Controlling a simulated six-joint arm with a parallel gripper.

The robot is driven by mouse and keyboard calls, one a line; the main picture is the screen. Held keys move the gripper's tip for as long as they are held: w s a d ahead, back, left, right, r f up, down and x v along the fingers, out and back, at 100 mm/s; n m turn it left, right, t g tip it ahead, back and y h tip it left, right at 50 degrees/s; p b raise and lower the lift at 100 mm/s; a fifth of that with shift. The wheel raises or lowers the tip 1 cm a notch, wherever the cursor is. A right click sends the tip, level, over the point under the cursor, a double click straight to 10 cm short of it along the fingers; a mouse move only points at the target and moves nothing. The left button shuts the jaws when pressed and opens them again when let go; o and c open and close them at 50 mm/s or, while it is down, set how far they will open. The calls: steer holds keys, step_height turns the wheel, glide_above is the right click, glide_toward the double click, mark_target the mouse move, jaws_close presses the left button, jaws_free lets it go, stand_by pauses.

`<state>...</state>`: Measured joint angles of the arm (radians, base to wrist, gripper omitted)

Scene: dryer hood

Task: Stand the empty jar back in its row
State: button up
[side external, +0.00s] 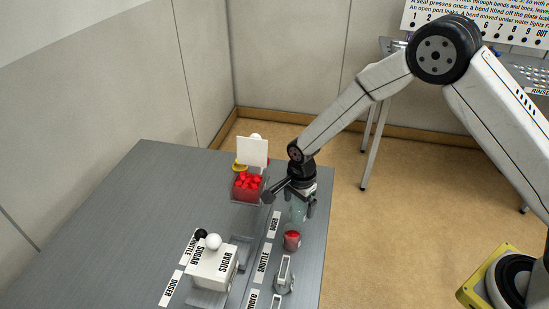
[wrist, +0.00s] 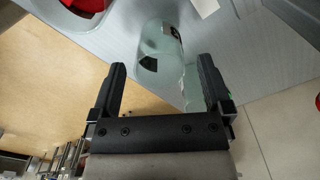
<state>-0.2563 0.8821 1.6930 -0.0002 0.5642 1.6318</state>
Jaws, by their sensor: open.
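A pale, see-through jar (side external: 298,213) is at the table's right edge in the side view, just under my gripper (side external: 290,203). In the wrist view the clear jar (wrist: 158,42) shows ahead of and between the fingertips of my gripper (wrist: 161,66), with a dark patch at its near end. A second pale, glassy shape (wrist: 192,88) lies close by the right finger; I cannot tell whether it is part of the same jar. My gripper is open, with both fingers apart. I cannot tell whether the fingers touch the glass.
A bin of red pieces (side external: 247,187) is to the left. A white box labelled SUGAR (side external: 212,264) sits nearer the camera. The table's left side (side external: 120,220) is clear.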

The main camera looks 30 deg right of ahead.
mark_target(299, 205)
step_height(299, 205, up, 10)
steer(key=shift+r, duration=0.25)
stand_by(0.3)
stand_by(0.5)
steer(key=s+d+r+n+t, duration=0.1)
steer(key=s+d+r+n, duration=0.1)
steer(key=s+d+n, duration=0.4)
steer(key=s+d+r+n+t, duration=0.1)
steer(key=s+d+r+n, duration=0.1)
steer(key=s+d+n, duration=0.4)
steer(key=shift+s+n+t, duration=0.3)
steer(key=shift+s+n, duration=1.6)
steer(key=shift+s, duration=0.85)
